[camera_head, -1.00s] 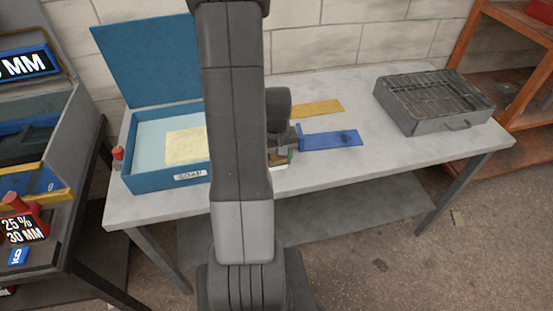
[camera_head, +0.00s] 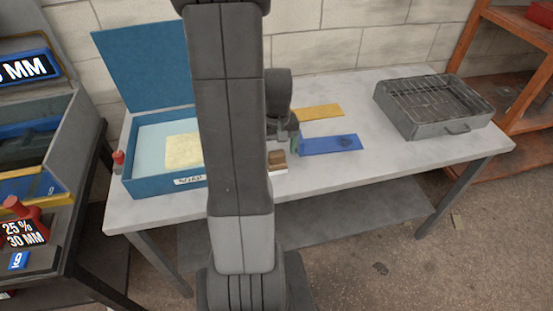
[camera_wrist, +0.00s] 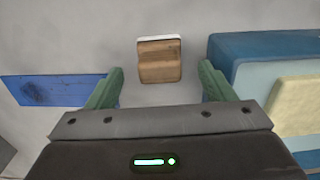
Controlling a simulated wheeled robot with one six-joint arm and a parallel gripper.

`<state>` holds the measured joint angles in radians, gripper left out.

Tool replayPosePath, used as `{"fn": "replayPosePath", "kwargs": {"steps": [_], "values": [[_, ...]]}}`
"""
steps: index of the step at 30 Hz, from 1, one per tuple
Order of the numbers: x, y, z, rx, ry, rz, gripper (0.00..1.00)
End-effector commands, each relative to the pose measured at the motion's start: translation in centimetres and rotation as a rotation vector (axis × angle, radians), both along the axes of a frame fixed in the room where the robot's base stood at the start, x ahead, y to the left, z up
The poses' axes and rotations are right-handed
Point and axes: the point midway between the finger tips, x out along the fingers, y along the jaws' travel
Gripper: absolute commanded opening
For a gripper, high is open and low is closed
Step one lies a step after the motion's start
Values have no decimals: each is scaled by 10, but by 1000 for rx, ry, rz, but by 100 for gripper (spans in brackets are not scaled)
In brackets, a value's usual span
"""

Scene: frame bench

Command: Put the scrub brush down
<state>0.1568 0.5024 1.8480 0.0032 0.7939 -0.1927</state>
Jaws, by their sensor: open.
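The scrub brush (camera_wrist: 159,61), a brown wooden block with a white edge, lies on the grey bench top. In the wrist view it sits just beyond and between my fingertips, apart from both. My gripper (camera_wrist: 160,85) is open and empty, with its green fingers spread wide. In the head view the brush (camera_head: 277,158) shows beside my arm, partly hidden by it. My gripper (camera_head: 288,146) is above the bench there, near the brush, and partly hidden too.
A blue box (camera_head: 152,186) with a raised lid and a yellow sponge (camera_head: 183,151) stands left of the brush. A blue strip (camera_head: 330,145) and a yellow strip (camera_head: 320,111) lie to the right. A grey metal grill tray (camera_head: 437,129) stands at the right; bench around it is clear.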

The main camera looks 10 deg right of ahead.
Motion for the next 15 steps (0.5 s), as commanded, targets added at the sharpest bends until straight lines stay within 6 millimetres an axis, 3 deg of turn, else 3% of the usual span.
{"fn": "replayPosePath", "kwargs": {"steps": [6, 15], "values": [[1, 0, 40, -1, -5, 0, 76], [1, 0, 58, -1, -2, 0, 76]]}}
